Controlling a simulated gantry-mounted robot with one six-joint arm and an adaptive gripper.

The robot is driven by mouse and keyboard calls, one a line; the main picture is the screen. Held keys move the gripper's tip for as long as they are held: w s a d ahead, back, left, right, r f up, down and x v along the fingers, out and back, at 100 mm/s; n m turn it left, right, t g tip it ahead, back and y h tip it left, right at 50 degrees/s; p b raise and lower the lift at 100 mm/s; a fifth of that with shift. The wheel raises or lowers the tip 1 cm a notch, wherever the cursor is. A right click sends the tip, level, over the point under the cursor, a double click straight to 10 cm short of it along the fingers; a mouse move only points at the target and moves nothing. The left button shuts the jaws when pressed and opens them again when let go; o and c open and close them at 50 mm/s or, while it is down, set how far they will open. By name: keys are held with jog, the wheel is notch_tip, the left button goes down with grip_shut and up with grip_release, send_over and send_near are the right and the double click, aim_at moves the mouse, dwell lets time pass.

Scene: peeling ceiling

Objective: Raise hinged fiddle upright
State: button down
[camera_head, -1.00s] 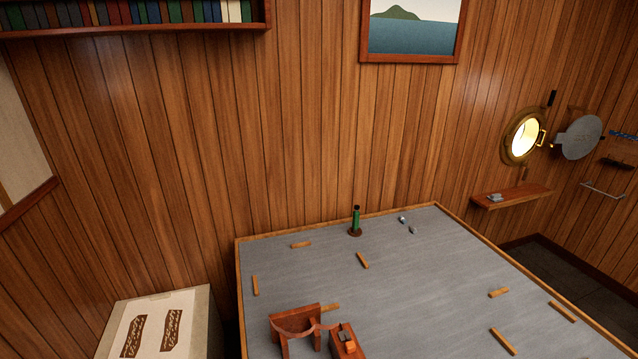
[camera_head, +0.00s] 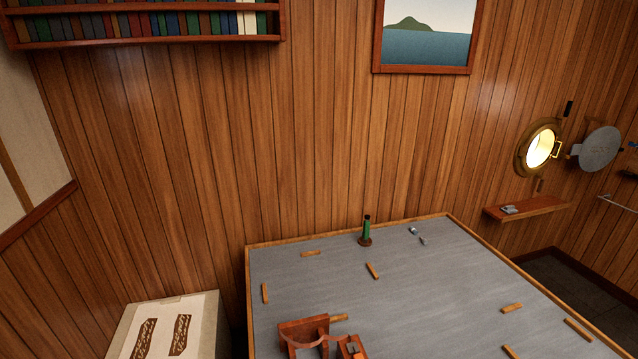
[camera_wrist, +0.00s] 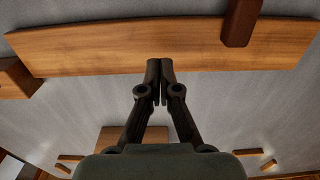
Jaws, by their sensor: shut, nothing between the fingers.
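In the wrist view my gripper (camera_wrist: 159,68) is shut and empty, its two dark fingertips together. A long brown wooden board (camera_wrist: 90,48) runs across the top of that view, which may be the hinged fiddle. The fingertips overlap the board's near edge in the picture; I cannot tell whether they touch it. Its tilt is also unclear. A dark red-brown wooden piece (camera_wrist: 241,20) overlaps the board's far edge at the right. My gripper does not show in the head view, and I cannot pick out the fiddle there for certain.
The grey tabletop (camera_head: 440,290) has a wooden rim and several small wooden strips. A green bottle-like object (camera_head: 367,230) stands at the back. A red-brown wooden rack (camera_head: 303,332) stands at the front left. A pale box (camera_head: 205,310) is left of the table.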

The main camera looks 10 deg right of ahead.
jog(key=shift+r+p, duration=0.2)
jog(key=shift+p, duration=0.1)
jog(key=shift+d+r, duration=0.1)
jog(key=shift+r, duration=0.1)
jog(key=shift+p, duration=0.3)
jog(key=shift+r, duration=0.2)
dwell(0.3)
jog(key=shift+d+r+p, duration=0.1)
jog(key=shift+r+p, duration=0.05)
jog(key=shift+p, duration=0.25)
jog(key=shift+r, duration=0.1)
